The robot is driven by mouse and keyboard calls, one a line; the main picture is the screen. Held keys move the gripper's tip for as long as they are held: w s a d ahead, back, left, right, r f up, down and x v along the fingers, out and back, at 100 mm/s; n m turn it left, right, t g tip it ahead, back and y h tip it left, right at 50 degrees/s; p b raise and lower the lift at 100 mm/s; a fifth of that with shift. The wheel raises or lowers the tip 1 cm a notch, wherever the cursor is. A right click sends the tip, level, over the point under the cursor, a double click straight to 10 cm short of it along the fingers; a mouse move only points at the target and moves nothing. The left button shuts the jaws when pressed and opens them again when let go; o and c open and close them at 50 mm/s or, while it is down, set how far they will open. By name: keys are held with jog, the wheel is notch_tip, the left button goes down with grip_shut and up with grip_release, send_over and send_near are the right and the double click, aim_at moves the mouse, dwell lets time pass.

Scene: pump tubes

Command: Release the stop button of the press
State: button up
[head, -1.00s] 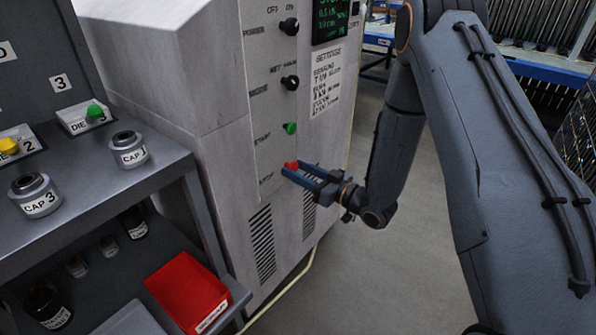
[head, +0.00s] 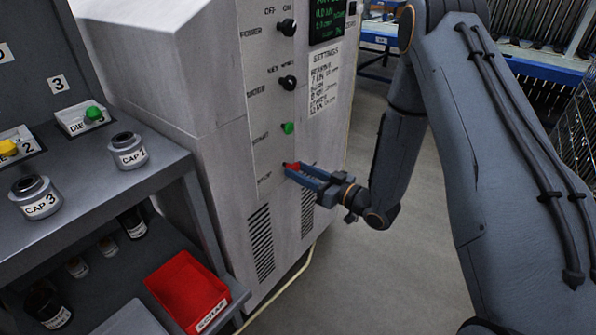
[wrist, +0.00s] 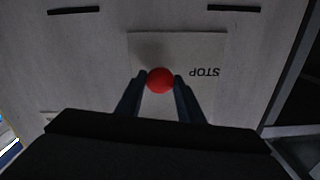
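The red stop button (wrist: 160,80) sits on the press's light panel, beside the upside-down STOP label in the wrist view. My gripper (wrist: 160,84) faces the panel with one finger on each side of the button. The fingertips look to be against its sides, so the gripper appears shut on it. In the head view, the button (head: 292,166) shows as a small red patch at the tips of my gripper (head: 296,169), partly hidden by the blue fingers. How far the button stands out from the panel cannot be told.
The green start button (head: 288,128) and two black knobs sit above on the same panel of the press (head: 215,110). A grey shelf (head: 160,185) with caps, dies and a red scrap bin (head: 188,292) stands at left. The floor right of the press is clear.

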jog(key=shift+o, duration=0.6)
jog(key=shift+d, duration=0.1)
jog(key=shift+s, duration=0.1)
jog(key=v, duration=0.7)
jog(key=shift+s+d, duration=0.25)
jog(key=shift+d, duration=0.05)
jog(key=shift+w, duration=0.1)
